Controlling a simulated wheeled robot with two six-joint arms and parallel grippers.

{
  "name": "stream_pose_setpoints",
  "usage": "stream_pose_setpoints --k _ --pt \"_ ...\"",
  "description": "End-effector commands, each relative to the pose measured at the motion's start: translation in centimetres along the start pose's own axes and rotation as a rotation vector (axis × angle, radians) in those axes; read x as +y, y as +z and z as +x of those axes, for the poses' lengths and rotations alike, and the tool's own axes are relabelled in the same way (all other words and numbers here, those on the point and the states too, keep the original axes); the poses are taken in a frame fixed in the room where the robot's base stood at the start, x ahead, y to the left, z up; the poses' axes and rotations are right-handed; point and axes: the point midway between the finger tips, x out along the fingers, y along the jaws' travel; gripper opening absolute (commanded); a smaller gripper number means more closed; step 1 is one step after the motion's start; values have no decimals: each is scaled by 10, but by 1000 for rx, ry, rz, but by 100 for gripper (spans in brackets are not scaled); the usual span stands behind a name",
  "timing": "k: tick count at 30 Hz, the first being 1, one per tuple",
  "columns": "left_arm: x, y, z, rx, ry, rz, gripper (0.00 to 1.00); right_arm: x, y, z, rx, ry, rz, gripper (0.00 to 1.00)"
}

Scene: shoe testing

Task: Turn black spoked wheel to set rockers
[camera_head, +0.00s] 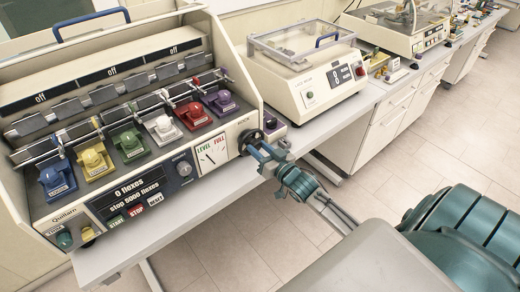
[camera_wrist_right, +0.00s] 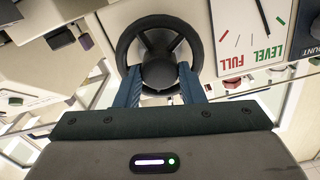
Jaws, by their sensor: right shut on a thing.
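The black spoked wheel (camera_head: 250,141) is on the right end of the cream machine's front panel. In the right wrist view the wheel (camera_wrist_right: 123,40) faces me, with its rim, spokes and dark hub showing. My right gripper (camera_head: 260,150) is at the wheel; in the wrist view its two blue fingers (camera_wrist_right: 158,82) are shut on it, one either side of the lower hub area. The rockers (camera_head: 103,95) seem to be the grey metal pieces in a row above several coloured blocks; their exact tilt is hard to tell. My left gripper is not in view.
The LEVEL/FULL dial (camera_head: 211,153) is just left of the wheel, with its needle slanted. The display (camera_head: 130,192) reads "0 flexes". A second machine (camera_head: 305,70) is behind on the bench (camera_head: 190,214).

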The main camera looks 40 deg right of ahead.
Motion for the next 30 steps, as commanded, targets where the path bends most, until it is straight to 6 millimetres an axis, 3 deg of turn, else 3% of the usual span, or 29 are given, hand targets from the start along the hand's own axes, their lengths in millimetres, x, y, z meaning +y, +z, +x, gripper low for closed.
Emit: stream_pose_setpoints --k 30 --pt "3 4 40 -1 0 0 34 -2 1 0 2 0 -741 13"
